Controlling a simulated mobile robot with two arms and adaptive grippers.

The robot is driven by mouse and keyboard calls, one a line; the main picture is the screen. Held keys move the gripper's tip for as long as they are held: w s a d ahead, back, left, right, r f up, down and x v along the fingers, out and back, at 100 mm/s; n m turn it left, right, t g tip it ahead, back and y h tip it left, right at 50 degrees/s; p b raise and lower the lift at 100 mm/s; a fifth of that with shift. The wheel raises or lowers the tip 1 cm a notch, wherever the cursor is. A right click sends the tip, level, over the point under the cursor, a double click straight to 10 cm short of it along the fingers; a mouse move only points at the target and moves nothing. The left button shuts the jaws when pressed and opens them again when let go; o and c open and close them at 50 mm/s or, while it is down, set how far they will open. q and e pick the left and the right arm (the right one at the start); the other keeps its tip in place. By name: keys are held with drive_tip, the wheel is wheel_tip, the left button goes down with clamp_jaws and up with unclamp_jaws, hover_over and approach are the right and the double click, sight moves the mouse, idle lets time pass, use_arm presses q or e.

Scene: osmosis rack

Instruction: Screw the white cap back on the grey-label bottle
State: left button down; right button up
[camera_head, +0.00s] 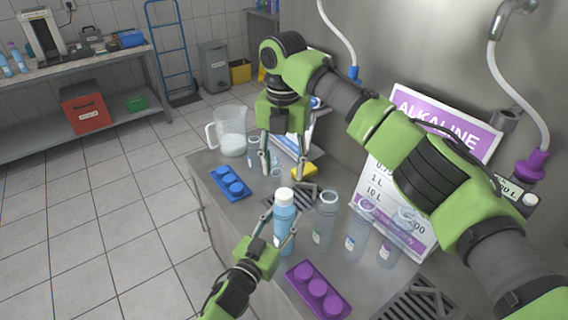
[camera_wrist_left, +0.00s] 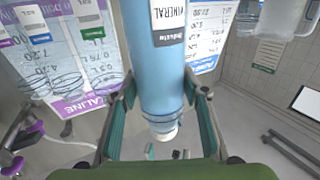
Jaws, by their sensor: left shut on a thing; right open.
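My left gripper (camera_head: 281,222) is shut on the blue bottle (camera_head: 284,228), which stands roughly upright near the counter's front edge. In the left wrist view the bottle (camera_wrist_left: 155,60) appears upside down, with a dark grey band on its label. The white cap (camera_head: 285,194) sits on the bottle's top; it also shows in the left wrist view (camera_wrist_left: 165,135). I cannot tell how tightly it is seated. My right gripper (camera_head: 281,170) is open, pointing down behind and above the cap, apart from it.
Several clear empty bottles (camera_head: 325,222) stand right of the held bottle. A purple cap tray (camera_head: 318,290) lies in front, a blue cap tray (camera_head: 230,183) to the left. A jug (camera_head: 231,133), a yellow sponge (camera_head: 304,171) and an ALKALINE sign (camera_head: 440,125) stand farther back.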

sight(284, 193)
drive_tip(key=shift+d+n, duration=0.1)
drive_tip(key=shift+n, duration=0.3)
drive_tip(key=shift+f, duration=4)
drive_tip(key=shift+c, duration=0.3)
drive_tip(key=c, duration=1.1)
